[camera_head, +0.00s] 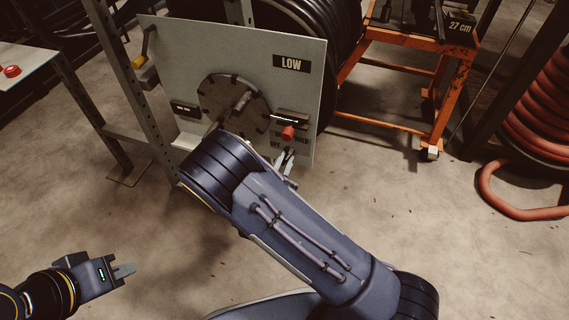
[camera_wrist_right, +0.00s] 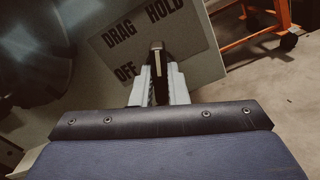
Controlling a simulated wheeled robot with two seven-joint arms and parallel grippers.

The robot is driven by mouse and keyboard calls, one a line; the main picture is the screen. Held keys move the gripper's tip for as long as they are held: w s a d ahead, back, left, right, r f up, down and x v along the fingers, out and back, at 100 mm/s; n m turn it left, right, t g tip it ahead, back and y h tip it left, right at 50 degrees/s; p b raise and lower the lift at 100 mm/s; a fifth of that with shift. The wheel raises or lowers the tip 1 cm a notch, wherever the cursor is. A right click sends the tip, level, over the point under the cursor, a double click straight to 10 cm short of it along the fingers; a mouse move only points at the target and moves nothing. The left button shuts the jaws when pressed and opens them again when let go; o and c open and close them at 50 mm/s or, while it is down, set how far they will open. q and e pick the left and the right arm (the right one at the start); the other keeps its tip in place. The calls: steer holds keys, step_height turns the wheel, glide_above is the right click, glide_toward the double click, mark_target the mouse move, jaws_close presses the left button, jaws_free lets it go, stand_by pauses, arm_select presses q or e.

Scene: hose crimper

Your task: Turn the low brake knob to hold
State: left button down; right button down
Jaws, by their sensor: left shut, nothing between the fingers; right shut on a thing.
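The grey LOW panel (camera_head: 300,95) stands upright at the top middle of the head view, with a LOW sign (camera_head: 291,64) on it. The low brake knob (camera_wrist_right: 157,50) shows in the right wrist view as a dark piece with a tan top, over a plate (camera_wrist_right: 180,45) lettered DRAG, HOLD and OFF. My right gripper (camera_wrist_right: 156,88) is shut on it; its fingers hide much of the knob, and I cannot tell which word it points at. The right gripper also shows in the head view (camera_head: 286,160), partly behind my arm. My left gripper (camera_head: 124,270) is shut and empty, low at the left.
A red-ended part (camera_head: 289,132) sits on the panel just above the right gripper. A round dark flange (camera_head: 232,98) is left of it. An orange stand (camera_head: 400,125) and red hose coil (camera_head: 540,120) are at the right. The floor around my left gripper is clear.

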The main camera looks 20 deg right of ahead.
steer(key=shift+m, duration=0.6)
steer(key=shift+b, duration=0.3)
steer(key=c, duration=1.4)
jaws_free()
steer(key=shift+c, duration=0.2)
steer(key=p+v, duration=0.1)
steer(key=v, duration=0.6)
steer(key=shift+s+a+p, duration=0.25)
steer(key=shift+s+p, duration=0.05)
steer(key=shift+s, duration=0.05)
